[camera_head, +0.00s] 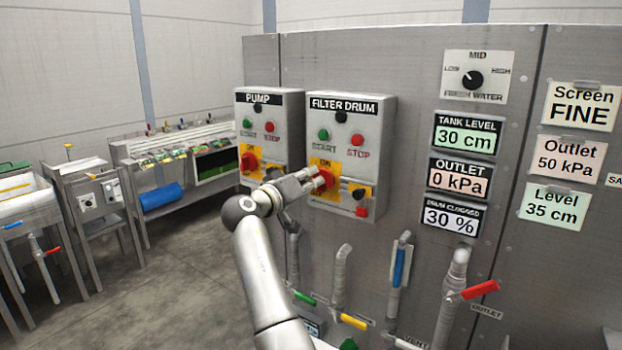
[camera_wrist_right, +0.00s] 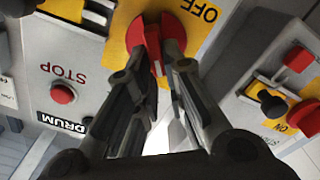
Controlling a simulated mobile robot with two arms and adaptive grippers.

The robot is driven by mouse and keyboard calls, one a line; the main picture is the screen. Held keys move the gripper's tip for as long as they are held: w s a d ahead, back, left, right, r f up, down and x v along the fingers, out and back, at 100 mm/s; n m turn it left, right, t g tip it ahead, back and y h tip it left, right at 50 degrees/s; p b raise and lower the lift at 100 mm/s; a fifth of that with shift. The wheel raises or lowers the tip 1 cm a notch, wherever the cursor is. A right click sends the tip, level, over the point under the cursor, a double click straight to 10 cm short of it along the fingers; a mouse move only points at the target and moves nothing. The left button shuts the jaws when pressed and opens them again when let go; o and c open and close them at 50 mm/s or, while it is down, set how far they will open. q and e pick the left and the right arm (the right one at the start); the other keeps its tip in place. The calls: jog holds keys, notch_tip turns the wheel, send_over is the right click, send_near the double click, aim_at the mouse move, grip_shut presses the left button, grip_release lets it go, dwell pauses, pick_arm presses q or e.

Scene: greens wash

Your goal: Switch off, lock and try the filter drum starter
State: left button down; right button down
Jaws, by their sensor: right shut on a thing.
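The filter drum starter (camera_head: 383,146) is a grey box on the steel panel, with a green START button (camera_head: 323,134) and a red STOP button (camera_head: 354,139). Its red rotary switch (camera_head: 326,179) sits on a yellow plate marked ON. My right gripper (camera_head: 314,182) is shut on this switch's handle. In the right wrist view the fingers (camera_wrist_right: 158,62) pinch the red handle (camera_wrist_right: 154,50), with OFF printed on the yellow plate beside it. The fingers partly hide the switch, and I cannot tell its exact angle in the head view. A small red item (camera_head: 361,211) shows at the box's lower right. My left gripper is out of view.
The similar pump starter (camera_head: 287,96) stands just left, with its own red switch (camera_head: 249,161). Pipes with coloured valve handles, such as a red one (camera_head: 480,289), stick out below. Gauges and a fresh water knob (camera_head: 472,79) are right. The floor at left (camera_head: 190,270) is clear.

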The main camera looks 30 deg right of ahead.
jog(key=shift+w+a+f+n+p, duration=0.15)
jog(key=shift+n+p, duration=0.65)
jog(key=shift+n, duration=0.95)
jog(key=shift+w+d+f+n+p, duration=0.15)
jog(key=shift+n+p, duration=0.65)
jog(key=shift+n, duration=1)
jog(key=shift+w+a+f+n+p, duration=0.2)
jog(key=shift+n+p, duration=0.6)
jog(key=shift+n, duration=0.95)
jog(key=shift+s+f, duration=0.1)
jog(key=c, duration=1.5)
grip_release()
jog(key=shift+f, duration=0.1)
